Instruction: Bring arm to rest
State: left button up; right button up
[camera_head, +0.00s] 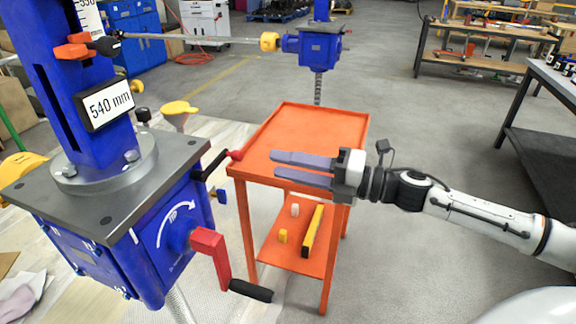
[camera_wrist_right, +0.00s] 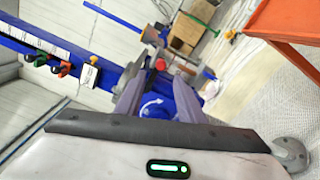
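My right gripper (camera_head: 275,163) reaches in from the right in the head view, over the orange cart (camera_head: 343,118). Its two grey fingers point left and stand apart with nothing between them. In the right wrist view the fingers of the gripper (camera_wrist_right: 158,85) also show apart and empty. Beyond them is the blue screw jack (camera_wrist_right: 155,105), with a round red end showing between the fingers. In the head view this jack (camera_head: 110,255) stands at the left, with a red crank (camera_head: 210,250) and a 540 mm label. The fingers are apart from the crank. My left gripper is not in view.
A second blue jack (camera_head: 313,47) stands behind the cart, joined by a grey shaft (camera_head: 200,39). The cart's lower shelf holds a yellow-black bar (camera_head: 312,230) and small blocks. A dark workbench (camera_head: 545,145) stands at the right. Floor between cart and workbench is clear.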

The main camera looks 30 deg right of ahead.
jog(key=s+a+f+m+h, duration=0.2)
jog(key=s+f+m+h, duration=0.2)
jog(key=f+m, duration=0.65)
jog(key=s+a+f+m+h, duration=0.1)
jog(key=s+f+m+h, duration=0.35)
jog(key=f+m, duration=0.65)
jog(key=s+a+f+m+g, duration=0.5)
jog(key=s+a+f, duration=0.5)
jog(key=s+f, duration=0.3)
jog(key=shift+s+f+m+g, duration=0.3)
jog(key=shift+s+f+m, duration=0.15)
jog(key=shift+f, duration=0.3)
